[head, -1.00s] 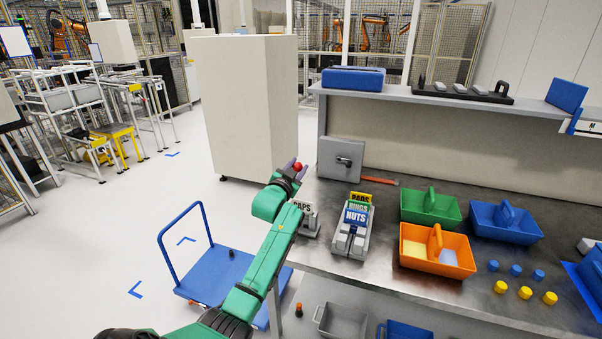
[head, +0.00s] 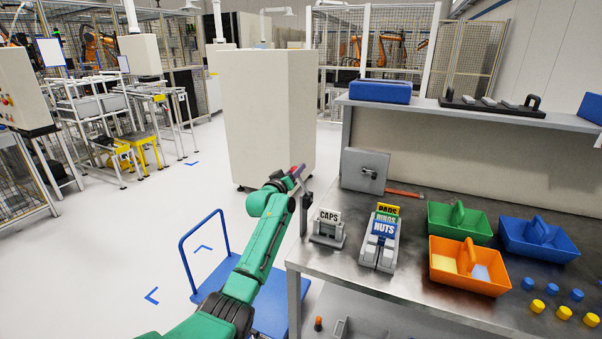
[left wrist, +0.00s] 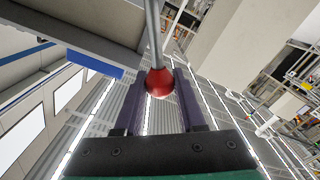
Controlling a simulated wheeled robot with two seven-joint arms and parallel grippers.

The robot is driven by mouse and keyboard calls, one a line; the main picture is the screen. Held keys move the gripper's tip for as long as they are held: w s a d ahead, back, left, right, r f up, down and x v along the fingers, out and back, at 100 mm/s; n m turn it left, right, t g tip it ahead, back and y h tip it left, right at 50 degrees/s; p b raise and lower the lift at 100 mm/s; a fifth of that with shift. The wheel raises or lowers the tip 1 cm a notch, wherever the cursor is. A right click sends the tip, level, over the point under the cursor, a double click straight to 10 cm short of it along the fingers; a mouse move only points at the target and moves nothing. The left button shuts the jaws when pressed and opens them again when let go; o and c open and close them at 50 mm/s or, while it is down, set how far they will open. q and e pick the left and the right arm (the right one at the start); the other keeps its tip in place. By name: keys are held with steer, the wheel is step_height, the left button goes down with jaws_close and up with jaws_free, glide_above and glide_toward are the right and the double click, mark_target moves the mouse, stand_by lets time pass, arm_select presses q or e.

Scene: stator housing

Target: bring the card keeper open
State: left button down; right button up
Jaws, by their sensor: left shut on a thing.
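My left gripper (head: 297,173) is beyond the left edge of the bench, raised. In the left wrist view, its two dark fingers (left wrist: 160,95) are shut on a red ball knob (left wrist: 159,82) at the end of a grey rod (left wrist: 153,35). In the head view, fingers and arm mostly hide the knob. A grey stand with a white CAPS card (head: 328,216) sits near the bench's left edge. To its right is a grey rack (head: 377,252) with NUTS, RINGS and PADS cards. I cannot tell which part is the card keeper. My right gripper is out of view.
Green (head: 459,222), blue (head: 539,240) and orange (head: 470,276) bins stand on the bench, with blue and yellow caps nearby. A grey box (head: 365,171) stands behind the racks. A blue cart (head: 285,312) is on the floor left of the bench.

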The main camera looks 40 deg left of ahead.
arm_select(q)
steer(key=s+a+f+n+b, duration=0.1)
steer(key=a+f+n+b, duration=0.4)
steer(key=f+n+b, duration=0.2)
steer(key=shift+s+f+n, duration=0.25)
steer(key=shift+s+n, duration=0.15)
steer(key=shift+n, duration=0.7)
steer(key=shift+a+f, duration=0.1)
steer(key=c, duration=0.5)
jaws_free()
steer(key=v, duration=1.4)
steer(key=shift+s+b, duration=0.3)
